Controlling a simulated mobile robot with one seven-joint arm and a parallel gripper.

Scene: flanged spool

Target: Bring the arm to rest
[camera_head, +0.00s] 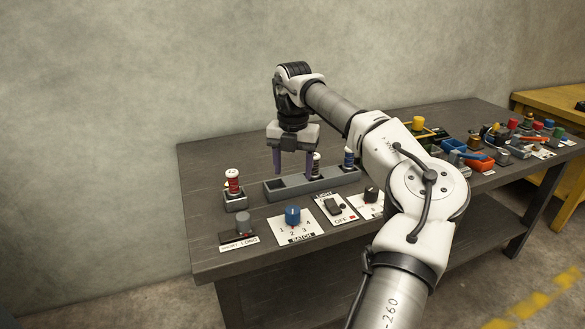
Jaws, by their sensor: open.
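My gripper (293,163) hangs pointing down from my bent arm, with its two purple fingers apart and nothing between them. It is above the left part of a long grey holder (290,184) with several slots on the dark table. A white-flanged spool (316,166) with a dark middle stands in the holder just right of the fingers. A blue spool (348,160) stands in its right end. A red spool (233,182) stands in a small separate grey holder (235,202) to the left. Whether the fingers touch the holder cannot be told.
Along the front edge of the table (205,225) are a slider (243,224), a blue dial (292,214), a light switch (334,207) and a black knob (371,194). Several coloured objects crowd the right end. The table's back left is clear.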

